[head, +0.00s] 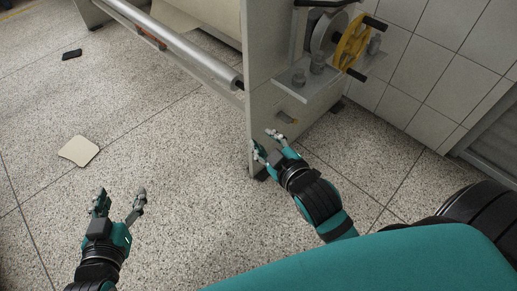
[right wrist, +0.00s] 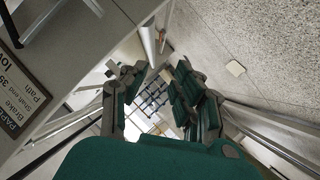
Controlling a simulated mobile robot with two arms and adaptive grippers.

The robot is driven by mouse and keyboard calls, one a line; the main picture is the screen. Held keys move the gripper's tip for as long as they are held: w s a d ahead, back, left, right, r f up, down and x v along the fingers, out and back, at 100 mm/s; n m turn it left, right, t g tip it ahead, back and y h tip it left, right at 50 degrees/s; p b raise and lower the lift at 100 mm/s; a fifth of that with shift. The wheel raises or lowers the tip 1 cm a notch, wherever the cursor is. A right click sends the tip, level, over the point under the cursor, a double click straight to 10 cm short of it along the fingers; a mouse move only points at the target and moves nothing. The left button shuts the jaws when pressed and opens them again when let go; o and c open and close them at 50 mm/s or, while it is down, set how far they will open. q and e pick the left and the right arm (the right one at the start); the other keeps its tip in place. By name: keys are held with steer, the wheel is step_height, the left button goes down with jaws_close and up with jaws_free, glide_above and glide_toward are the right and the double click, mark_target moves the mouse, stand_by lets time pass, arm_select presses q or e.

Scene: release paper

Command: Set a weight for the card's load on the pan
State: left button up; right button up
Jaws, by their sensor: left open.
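A printed card (right wrist: 18,80) is at the left edge of the right wrist view, partly cut off. My right gripper (head: 265,141) is open and empty, low beside the panel, below the ledge; its spread fingers show in the right wrist view (right wrist: 158,78). My left gripper (head: 120,197) is open and empty above the floor.
The machine's side panel (head: 258,45) stands close to my right gripper, with a long silver roller (head: 180,45) running left. A beige sheet (head: 79,151) and a small black object (head: 71,54) lie on the floor. A tiled wall (head: 430,75) is at the right.

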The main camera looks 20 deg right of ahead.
steer(key=a+m+y, duration=0.1)
steer(key=s+a+m, duration=0.1)
steer(key=m, duration=0.1)
steer(key=s+a+r+m+y, duration=0.1)
steer(key=m, duration=0.1)
steer(key=shift+s+a+r+y, duration=0.1)
steer(key=shift+s+a+y, duration=0.05)
steer(key=shift+s+y, duration=0.15)
steer(key=shift+w, duration=0.1)
stand_by(0.6)
